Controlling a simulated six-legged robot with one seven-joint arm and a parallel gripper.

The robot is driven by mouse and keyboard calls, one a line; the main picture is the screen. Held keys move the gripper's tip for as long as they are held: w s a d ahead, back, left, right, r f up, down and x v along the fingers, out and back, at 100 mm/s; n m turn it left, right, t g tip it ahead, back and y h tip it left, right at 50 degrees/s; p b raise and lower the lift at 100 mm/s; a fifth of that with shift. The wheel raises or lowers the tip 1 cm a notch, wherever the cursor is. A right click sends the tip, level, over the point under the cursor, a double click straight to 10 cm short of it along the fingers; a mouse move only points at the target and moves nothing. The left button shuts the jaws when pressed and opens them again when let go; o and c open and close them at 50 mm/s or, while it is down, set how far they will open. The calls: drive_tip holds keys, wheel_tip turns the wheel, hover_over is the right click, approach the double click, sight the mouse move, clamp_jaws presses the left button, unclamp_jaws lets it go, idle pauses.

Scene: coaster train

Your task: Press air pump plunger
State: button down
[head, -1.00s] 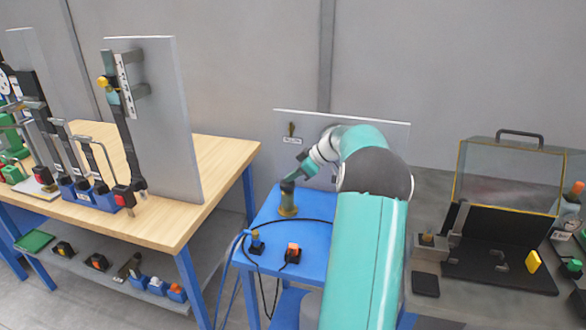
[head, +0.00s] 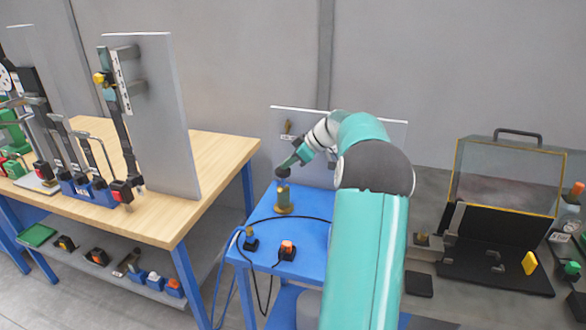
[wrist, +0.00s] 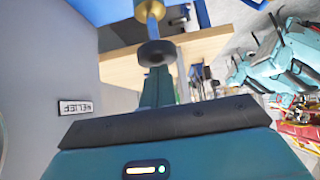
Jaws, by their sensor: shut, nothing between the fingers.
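The air pump (head: 283,200) stands upright on the blue table, with an olive-gold body and base. Its plunger has a round black knob (head: 283,173), now raised above the body. In the wrist view the black knob (wrist: 155,53) sits on a thin metal rod, with the brass part of the pump (wrist: 150,10) beyond it. My gripper (head: 290,165) is shut and empty, pointing down at the knob from above. In the wrist view my gripper's teal fingers (wrist: 157,75) end right at the knob; I cannot tell whether they touch it.
A grey panel (head: 360,130) stands behind. A wooden bench (head: 220,150) is left, a clear-lidded case (head: 505,175) right.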

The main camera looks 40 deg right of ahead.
drive_tip(key=v, duration=1)
drive_tip(key=shift+w+d, duration=0.1)
idle(0.4)
